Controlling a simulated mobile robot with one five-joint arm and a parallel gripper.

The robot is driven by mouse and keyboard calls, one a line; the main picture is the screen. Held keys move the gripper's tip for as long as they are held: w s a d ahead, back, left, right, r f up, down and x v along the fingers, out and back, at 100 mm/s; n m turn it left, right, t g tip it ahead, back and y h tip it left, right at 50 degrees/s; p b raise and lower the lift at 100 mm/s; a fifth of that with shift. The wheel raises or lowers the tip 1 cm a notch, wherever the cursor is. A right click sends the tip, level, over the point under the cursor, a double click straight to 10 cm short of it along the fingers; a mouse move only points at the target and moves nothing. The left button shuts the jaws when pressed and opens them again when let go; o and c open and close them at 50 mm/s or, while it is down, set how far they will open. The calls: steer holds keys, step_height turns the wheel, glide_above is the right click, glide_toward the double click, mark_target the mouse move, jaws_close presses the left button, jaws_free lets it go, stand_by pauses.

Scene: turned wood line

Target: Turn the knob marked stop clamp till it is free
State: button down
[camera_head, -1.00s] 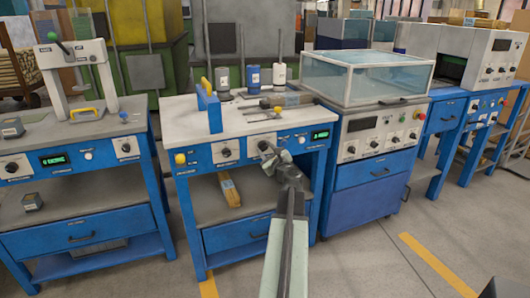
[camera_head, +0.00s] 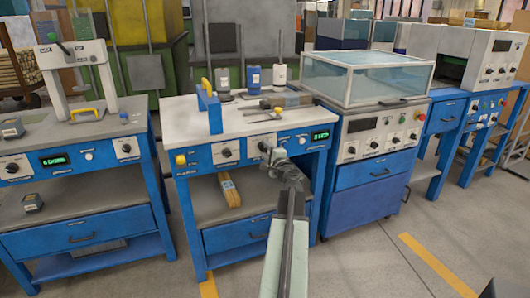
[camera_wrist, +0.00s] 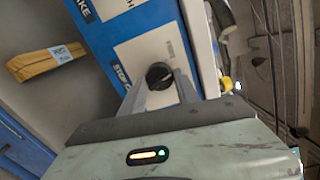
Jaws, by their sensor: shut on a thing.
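The stop clamp knob (camera_wrist: 158,76) is black and round, on a white plate on the blue front panel of the middle bench. Its label is partly cut off in the wrist view; I can read "STOP". My gripper (camera_wrist: 164,88) has its two grey fingers closed on the knob's sides. In the head view my gripper (camera_head: 268,150) reaches the right knob of the middle bench's panel and hides most of it. The pointer of the knob is not clear.
A second black knob (camera_head: 227,152) and a yellow button (camera_head: 181,160) sit left on the same panel, and a green display (camera_head: 320,136) sits right. A wood bundle (camera_head: 229,190) lies on the shelf below. A glass-topped machine (camera_head: 362,75) stands close to the right.

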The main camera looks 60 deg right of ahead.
steer(key=n, duration=0.5)
steer(key=shift+d+r, duration=0.1)
steer(key=shift+n, duration=0.3)
stand_by(0.4)
steer(key=c, duration=0.9)
jaws_free()
steer(key=v, duration=0.7)
steer(key=shift+s+a, duration=0.25)
steer(key=shift+a, duration=0.05)
